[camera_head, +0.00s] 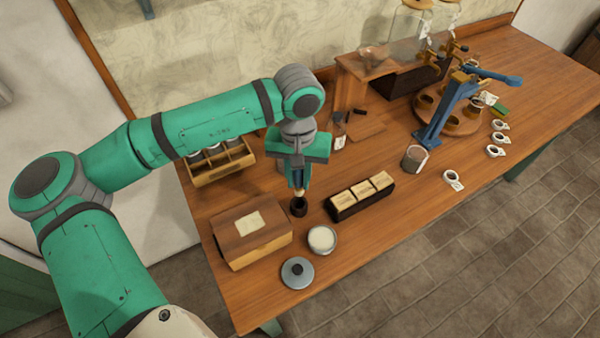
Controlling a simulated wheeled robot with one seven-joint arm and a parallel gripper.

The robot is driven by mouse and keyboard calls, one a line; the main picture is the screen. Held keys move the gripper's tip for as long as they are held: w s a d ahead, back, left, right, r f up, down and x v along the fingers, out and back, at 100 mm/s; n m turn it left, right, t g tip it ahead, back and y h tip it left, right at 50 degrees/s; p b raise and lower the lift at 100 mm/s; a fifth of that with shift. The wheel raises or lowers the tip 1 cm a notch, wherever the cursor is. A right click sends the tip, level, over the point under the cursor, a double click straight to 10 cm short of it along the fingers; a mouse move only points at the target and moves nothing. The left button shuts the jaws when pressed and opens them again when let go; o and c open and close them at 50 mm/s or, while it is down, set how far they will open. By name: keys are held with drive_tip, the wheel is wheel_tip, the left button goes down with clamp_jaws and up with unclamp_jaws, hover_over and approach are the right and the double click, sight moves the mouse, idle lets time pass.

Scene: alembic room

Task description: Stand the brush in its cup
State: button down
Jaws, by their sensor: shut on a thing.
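My gripper (297,183) points straight down over the left part of the wooden table. It is shut on the brush (299,193), of which only a short pale piece shows below the fingers. A small dark cup (299,209) stands on the table directly below the gripper. The brush's lower end is at the cup's mouth; I cannot tell how deep it is inside or whether it touches the cup. The rest of the brush is hidden by the gripper.
A wooden box (252,243) stands left of the cup, and a dark tray with pale blocks (345,207) to its right. A round white-filled jar (321,240) and a grey lid (297,273) are in front. A wooden rack (222,172) stands behind left. A blue lever press (447,113) is farther right.

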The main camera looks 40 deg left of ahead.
sight(298, 190)
drive_tip(key=shift+w+f, duration=0.1)
drive_tip(key=shift+f, duration=2.8)
drive_tip(key=shift+s+f, duration=0.2)
drive_tip(key=shift+f, duration=0.35)
drive_tip(key=shift+f, duration=0.15)
drive_tip(key=c, duration=1)
unclamp_jaws()
